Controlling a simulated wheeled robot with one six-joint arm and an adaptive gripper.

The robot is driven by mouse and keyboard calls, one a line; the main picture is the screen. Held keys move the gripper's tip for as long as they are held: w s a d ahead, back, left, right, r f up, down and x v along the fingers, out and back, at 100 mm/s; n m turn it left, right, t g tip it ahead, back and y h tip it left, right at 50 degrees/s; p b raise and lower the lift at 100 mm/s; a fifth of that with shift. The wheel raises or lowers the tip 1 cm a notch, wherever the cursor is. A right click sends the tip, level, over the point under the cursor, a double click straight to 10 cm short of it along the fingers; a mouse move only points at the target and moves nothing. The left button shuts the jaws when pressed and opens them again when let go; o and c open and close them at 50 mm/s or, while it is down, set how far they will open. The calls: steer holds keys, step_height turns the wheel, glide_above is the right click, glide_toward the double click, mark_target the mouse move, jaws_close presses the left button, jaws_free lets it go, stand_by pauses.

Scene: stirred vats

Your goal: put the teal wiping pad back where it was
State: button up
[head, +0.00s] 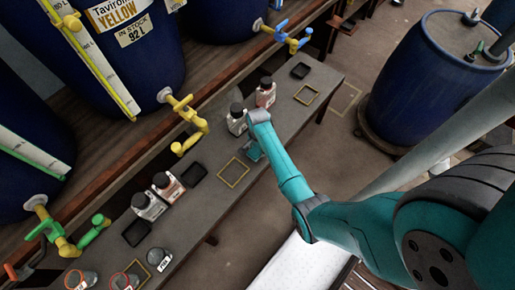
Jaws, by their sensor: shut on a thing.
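I cannot tell whether the pad touches the bench. An empty yellow-outlined square (234,172) lies on the bench just left of and below the pad. Another empty yellow outline (305,95) is at the bench's far end.
Capped bottles (237,121) (266,93) stand close behind my wrist; two more (148,206) (168,187) stand further left. Black trays (194,173) (300,71) (136,232) lie on the bench. Jars (159,259) are at the near end. A yellow tap (187,124) overhangs the back edge.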

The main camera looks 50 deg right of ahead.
mark_target(258, 149)
steer(key=shift+f, duration=0.15)
steer(key=o, duration=1.1)
steer(key=shift+f, duration=0.1)
step_height(258, 149, up, 12)
steer(key=s+a+f+n+t+h, duration=0.1)
steer(key=s+a+f+n+t, duration=0.2)
steer(key=s+a, duration=0.45)
steer(key=s+a+f+n+t+h, duration=0.1)
steer(key=s+a+n+t, duration=0.2)
steer(key=s+a+n, duration=0.35)
steer(key=s+a+r+n+t, duration=0.2)
steer(key=s+r, duration=0.4)
steer(key=r, duration=0.3)
steer(key=s+a+r+n+t+y, duration=0.1)
steer(key=s+a+r+n+t, duration=0.2)
steer(key=s+r, duration=0.3)
steer(key=s+a+r+n+t+y, duration=0.1)
steer(key=s+r, duration=0.5)
steer(key=r, duration=0.7)
steer(key=a+n+t, duration=0.1)
steer(key=n+t, duration=0.1)
steer(key=shift+s+a+r+t, duration=0.2)
steer(key=shift+a+r+t, duration=0.05)
steer(key=shift+r+t, duration=0.15)
